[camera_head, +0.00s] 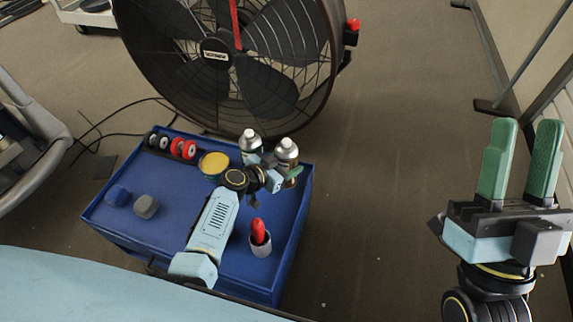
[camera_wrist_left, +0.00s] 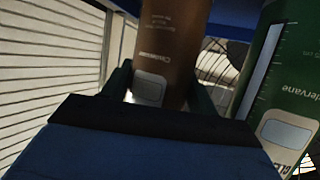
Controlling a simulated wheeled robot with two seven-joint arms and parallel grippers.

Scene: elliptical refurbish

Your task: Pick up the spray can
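Two spray cans with silver tops stand side by side at the far right part of the blue cart: the left can (camera_head: 250,143) and the right can (camera_head: 287,150). In the left wrist view a brown can (camera_wrist_left: 172,40) stands between the green fingers of my left gripper (camera_wrist_left: 163,92), with a green can (camera_wrist_left: 290,85) to its right. My left gripper (camera_head: 273,178) is at the right can in the head view and partly hides it. The fingers are close to the brown can's sides; I cannot tell whether they press on it. My right gripper (camera_head: 521,165) is open and empty.
The blue cart (camera_head: 180,215) also holds red and black wheels (camera_head: 183,149), a yellow-topped tin (camera_head: 214,164), a red-handled item in a cup (camera_head: 260,238) and two small blocks (camera_head: 132,201). A large fan (camera_head: 225,65) stands behind. The floor right of the cart is clear.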

